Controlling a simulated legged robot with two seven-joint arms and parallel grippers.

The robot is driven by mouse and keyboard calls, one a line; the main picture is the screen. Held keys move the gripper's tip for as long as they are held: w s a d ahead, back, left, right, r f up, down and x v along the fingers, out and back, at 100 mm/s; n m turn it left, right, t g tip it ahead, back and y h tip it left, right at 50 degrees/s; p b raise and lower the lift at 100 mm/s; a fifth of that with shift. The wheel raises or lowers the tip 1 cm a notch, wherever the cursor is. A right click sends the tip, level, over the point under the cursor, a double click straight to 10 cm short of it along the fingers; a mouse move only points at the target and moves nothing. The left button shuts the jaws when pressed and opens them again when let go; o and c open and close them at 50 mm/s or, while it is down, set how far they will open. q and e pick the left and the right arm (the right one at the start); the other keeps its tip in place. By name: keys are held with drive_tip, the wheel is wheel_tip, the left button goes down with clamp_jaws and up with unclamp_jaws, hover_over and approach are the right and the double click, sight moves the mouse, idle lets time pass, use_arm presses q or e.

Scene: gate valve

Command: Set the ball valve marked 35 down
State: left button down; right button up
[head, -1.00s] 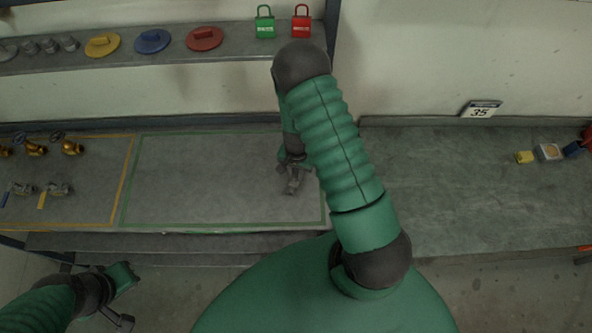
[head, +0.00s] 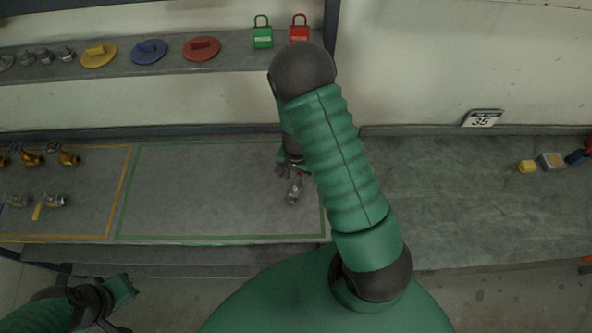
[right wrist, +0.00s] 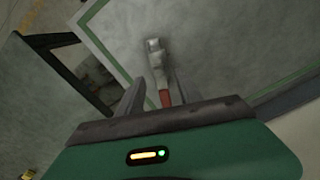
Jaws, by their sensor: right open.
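A small grey metal ball valve (head: 294,190) lies on the bench inside the green outline, near its right side. In the right wrist view the valve (right wrist: 154,50) shows a red handle (right wrist: 165,97) that reaches back between the fingers. My right gripper (head: 286,170) is open just behind the valve, and its fingers (right wrist: 154,95) stand on either side of the handle. I cannot tell if a finger touches it. Any marking on the valve is too small to read. My left gripper (head: 122,293) is low at the left, off the bench front; its jaws are not clear.
Brass valves (head: 68,158) and lever valves (head: 54,201) stand inside the yellow outline at left. A shelf above holds coloured discs (head: 149,52) and padlocks (head: 299,30). A 35 sign (head: 482,118) is at the right wall. The green outline's middle is clear.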

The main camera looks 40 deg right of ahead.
wheel_tip(320, 180, up, 6)
drive_tip(key=s+a+r+n+t, duration=0.1)
drive_tip(key=s+a+r+n, duration=0.2)
drive_tip(key=a+r+n, duration=0.35)
drive_tip(key=s+a+r+n+t, duration=0.2)
drive_tip(key=s+a+r+n, duration=0.1)
drive_tip(key=a+r+n, duration=0.3)
use_arm(q)
drive_tip(key=s+b+x, duration=0.2)
drive_tip(key=b+x, duration=0.6)
drive_tip(key=s+f+b+x, duration=0.1)
drive_tip(key=s+b+x, duration=0.1)
drive_tip(key=b+x, duration=0.7)
drive_tip(key=shift+a+f, duration=0.2)
use_arm(e)
drive_tip(key=s+x, duration=0.1)
drive_tip(key=x, duration=0.8)
drive_tip(key=s+f+x, duration=0.1)
drive_tip(key=s+x, duration=0.1)
drive_tip(key=x, duration=0.6)
drive_tip(key=shift+s+a+f, duration=0.2)
drive_tip(key=shift+a+f, duration=0.15)
drive_tip(key=shift+a, duration=0.1)
use_arm(q)
drive_tip(key=shift+s+d+r, duration=0.1)
drive_tip(key=shift+s, duration=0.05)
use_arm(e)
drive_tip(key=shift+s, duration=0.2)
drive_tip(key=shift+w, duration=0.1)
